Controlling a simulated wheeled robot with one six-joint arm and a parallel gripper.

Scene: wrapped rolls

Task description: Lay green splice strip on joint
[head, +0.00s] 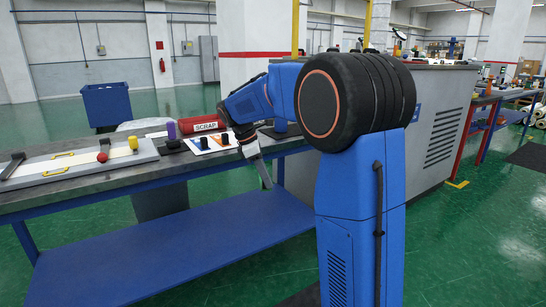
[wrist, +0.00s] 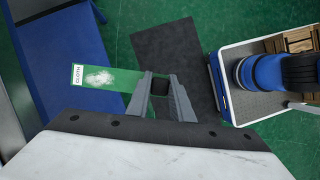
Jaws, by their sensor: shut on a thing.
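My gripper (head: 265,180) points down beside the bench's front edge in the head view. A green card (wrist: 122,78) marked CLOTH, with a white patch, shows left of the fingers. I cannot make out the joint.
The bench (head: 172,165) has a blue lower shelf (head: 175,240). A grey cabinet (head: 440,110) is at right. A dark mat (wrist: 180,50) lies on the green floor.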

